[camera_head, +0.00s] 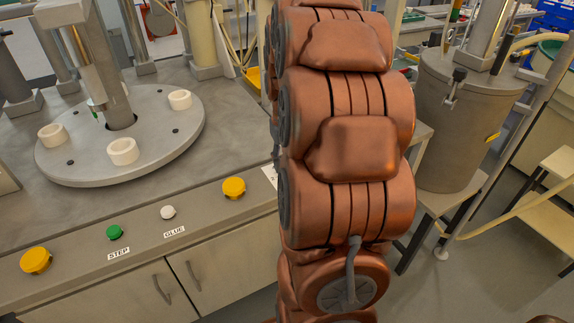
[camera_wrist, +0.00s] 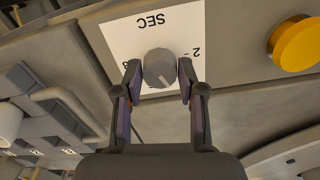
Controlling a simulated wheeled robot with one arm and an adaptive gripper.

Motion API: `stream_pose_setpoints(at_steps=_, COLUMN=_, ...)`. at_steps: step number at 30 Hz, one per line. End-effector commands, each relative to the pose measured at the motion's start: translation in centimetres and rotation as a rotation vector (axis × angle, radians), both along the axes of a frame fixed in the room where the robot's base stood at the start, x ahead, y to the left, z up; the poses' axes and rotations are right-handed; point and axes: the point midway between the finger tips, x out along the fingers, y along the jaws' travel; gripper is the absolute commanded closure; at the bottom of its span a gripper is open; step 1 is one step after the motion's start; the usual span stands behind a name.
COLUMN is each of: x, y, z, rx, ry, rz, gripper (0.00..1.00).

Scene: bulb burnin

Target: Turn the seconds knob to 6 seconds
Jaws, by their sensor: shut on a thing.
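The seconds knob (camera_wrist: 160,67) is a round grey knob with a pale pointer line, in the wrist view. It sits on a white label (camera_wrist: 122,28) that reads "SEC" upside down. The pointer line runs toward the bottom and slightly right of the picture. A "2" mark shows at the right of the knob; other marks are mostly hidden by the fingers. My gripper (camera_wrist: 160,80) is shut on the knob, one finger on each side. In the head view my arm hides the knob, and only a sliver of the label (camera_head: 269,177) shows.
A yellow button (camera_wrist: 296,44) sits right of the label in the wrist view. In the head view, the panel has yellow buttons (camera_head: 234,188), a green STEP button (camera_head: 114,232) and a white GLUE button (camera_head: 168,212). A round turntable (camera_head: 80,165) with white rings stands behind.

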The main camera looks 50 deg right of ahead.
Motion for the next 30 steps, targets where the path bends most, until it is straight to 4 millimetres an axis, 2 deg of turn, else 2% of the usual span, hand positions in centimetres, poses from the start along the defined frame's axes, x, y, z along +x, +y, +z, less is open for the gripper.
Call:
stream_pose_setpoints(at_steps=18, x=-0.11, y=0.05, z=-0.06, rx=0.001, ry=0.002, rz=-0.578, gripper=0.95)
stream_pose_setpoints(at_steps=30, x=-0.11, y=0.07, z=-0.02, rx=0.002, ry=0.003, rz=-0.851, gripper=0.95)
